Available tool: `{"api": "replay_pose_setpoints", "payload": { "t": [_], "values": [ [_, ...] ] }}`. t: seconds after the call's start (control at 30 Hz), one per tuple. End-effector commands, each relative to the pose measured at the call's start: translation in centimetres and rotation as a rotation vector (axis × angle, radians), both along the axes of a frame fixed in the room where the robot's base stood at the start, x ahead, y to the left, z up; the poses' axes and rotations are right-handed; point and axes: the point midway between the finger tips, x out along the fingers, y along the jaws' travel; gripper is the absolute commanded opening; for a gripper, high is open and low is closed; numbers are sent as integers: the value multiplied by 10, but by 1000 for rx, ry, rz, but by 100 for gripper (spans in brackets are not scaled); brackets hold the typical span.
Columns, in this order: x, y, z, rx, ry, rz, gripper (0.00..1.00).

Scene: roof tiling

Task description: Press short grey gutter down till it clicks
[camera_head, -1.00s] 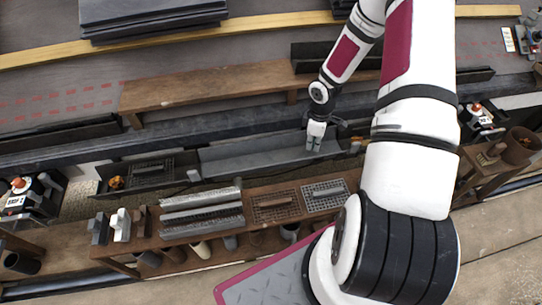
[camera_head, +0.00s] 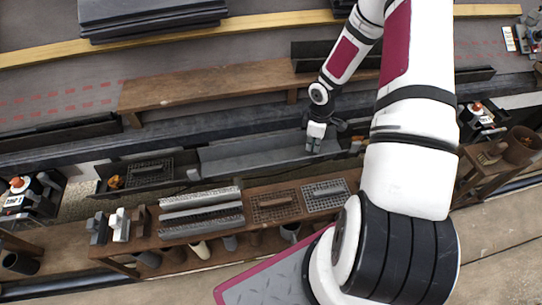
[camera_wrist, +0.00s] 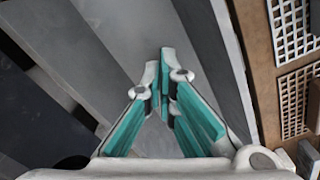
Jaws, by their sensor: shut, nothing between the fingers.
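The short grey gutter (camera_head: 250,155) lies along the eave in the head view, between a darker gutter piece on the left and brackets at its right end. It also fills the upper middle of the wrist view (camera_wrist: 140,28) as a smooth grey channel. My gripper (camera_head: 313,147) is over the gutter's right part, pointing down. In the wrist view its teal-padded fingers (camera_wrist: 166,60) come together, shut and empty, above the gutter floor. I cannot tell whether the fingertips touch the gutter. My gripper hides a little of its right part.
A wooden bench (camera_head: 170,233) in front holds ribbed grey strips (camera_head: 201,212), mesh grates (camera_head: 326,195) and small fittings (camera_head: 120,225). A darker gutter (camera_head: 148,172) with a grate in it lies to the left. A brown plank (camera_head: 210,86) lies behind on the roof.

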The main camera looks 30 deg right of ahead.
Motion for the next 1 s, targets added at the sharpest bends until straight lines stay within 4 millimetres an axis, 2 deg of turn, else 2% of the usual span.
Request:
{"api": "replay_pose_setpoints", "payload": {
  "t": [1.0],
  "values": [
    [0,0,-13,0,0,0,0]
  ]
}}
